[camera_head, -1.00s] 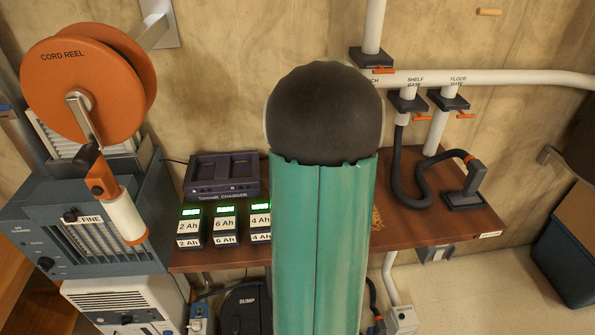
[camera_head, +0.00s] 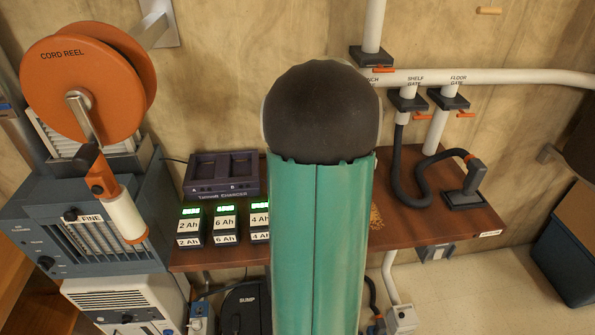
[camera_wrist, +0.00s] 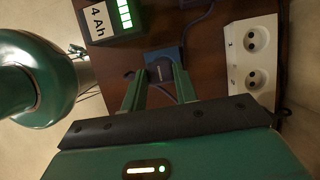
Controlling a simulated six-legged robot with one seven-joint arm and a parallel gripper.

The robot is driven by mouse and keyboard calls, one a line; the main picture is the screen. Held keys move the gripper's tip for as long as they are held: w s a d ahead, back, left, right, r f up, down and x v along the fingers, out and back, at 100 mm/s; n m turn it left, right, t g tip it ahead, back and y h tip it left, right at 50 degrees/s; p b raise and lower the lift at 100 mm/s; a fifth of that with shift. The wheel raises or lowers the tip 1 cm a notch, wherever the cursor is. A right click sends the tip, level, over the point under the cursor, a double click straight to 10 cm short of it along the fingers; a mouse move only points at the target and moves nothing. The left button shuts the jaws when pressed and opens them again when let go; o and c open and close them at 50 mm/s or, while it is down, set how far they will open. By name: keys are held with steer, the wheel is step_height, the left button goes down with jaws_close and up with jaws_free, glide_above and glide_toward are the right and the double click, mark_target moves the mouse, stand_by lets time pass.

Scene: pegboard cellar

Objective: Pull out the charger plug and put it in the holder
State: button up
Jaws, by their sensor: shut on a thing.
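In the wrist view, my gripper (camera_wrist: 161,78) is shut on the dark charger plug (camera_wrist: 160,73), with a finger on either side of it. A blue square piece (camera_wrist: 164,58), which looks like the holder, lies right behind the plug. I cannot tell whether the plug is inside it or just above it. A dark cord (camera_wrist: 200,22) runs near it over the brown bench top. A white socket strip (camera_wrist: 251,82) with sockets marked 1 and 2 is to the right; both sockets look empty. In the head view, my arm hides the gripper, plug and holder.
The purple charger (camera_head: 222,175) stands at the back of the bench (camera_head: 430,221). Several labelled battery packs sit in front of it; the 4 Ah pack (camera_wrist: 108,17) is close to my gripper. A grey hose (camera_head: 397,172) and its nozzle (camera_head: 466,190) are at the right.

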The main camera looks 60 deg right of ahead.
steer(key=shift+f, duration=2.3)
stand_by(2.5)
stand_by(0.5)
steer(key=o, duration=1.6)
steer(key=shift+r, duration=0.1)
steer(key=shift+o, duration=0.2)
steer(key=shift+r, duration=0.15)
steer(key=shift+r, duration=3.35)
